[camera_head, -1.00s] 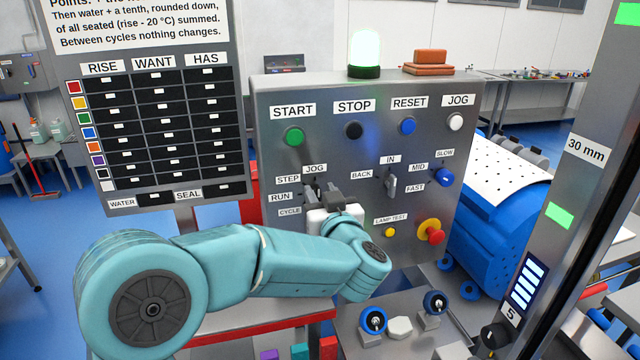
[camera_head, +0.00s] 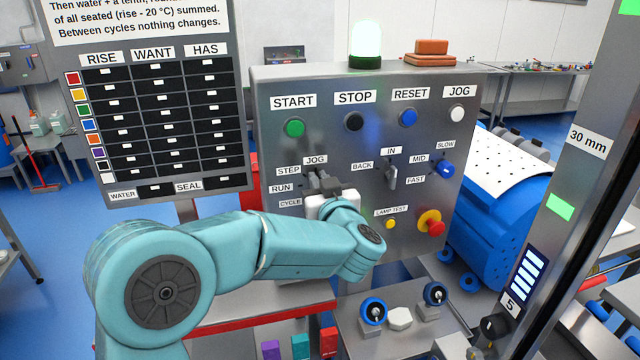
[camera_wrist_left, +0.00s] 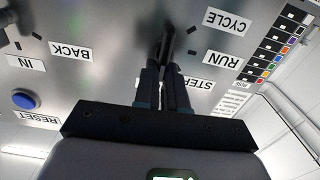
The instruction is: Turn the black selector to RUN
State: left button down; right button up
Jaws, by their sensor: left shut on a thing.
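The black selector (camera_head: 313,179) is on the grey control panel, among the labels JOG, STEP, RUN (camera_head: 281,188) and CYCLE. My left gripper (camera_head: 323,186) is at it, and its fingers hide most of the knob. In the left wrist view, which is upside down, the closed fingers (camera_wrist_left: 163,72) meet the dark selector handle (camera_wrist_left: 168,38), with the RUN label (camera_wrist_left: 221,59) to the right. The gripper is shut on the selector. I cannot tell which label the handle points at. My right gripper is not in view.
Just right on the panel are the BACK/IN lever (camera_head: 391,176), the blue speed knob (camera_head: 446,170) and the red stop button (camera_head: 435,227). START (camera_head: 295,127) and other buttons are above. A display board (camera_head: 150,115) stands to the left.

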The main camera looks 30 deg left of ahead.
aim_at(304, 185)
pick_arm(q)
jog(key=n+b, duration=0.4)
jog(key=s+a+f+n+b, duration=0.1)
jog(key=n+b, duration=0.3)
jog(key=f+n+b, duration=0.1)
jog(key=n+b, duration=0.3)
jog(key=b, duration=0.1)
jog(key=shift+s+a+n, duration=0.2)
jog(key=shift+s+n, duration=0.1)
jog(key=shift+s, duration=0.05)
jog(key=shift+f+n+b, duration=0.2)
jog(key=shift+n+b, duration=0.75)
jog(key=shift+n, duration=0.25)
jog(key=shift+f+n+b, duration=0.2)
jog(key=shift+n+b, duration=0.75)
jog(key=shift+n, duration=0.25)
jog(key=c, duration=1.2)
grip_release()
jog(key=shift+s, duration=0.15)
jog(key=shift+s+r, duration=0.1)
jog(key=shift+r, duration=0.05)
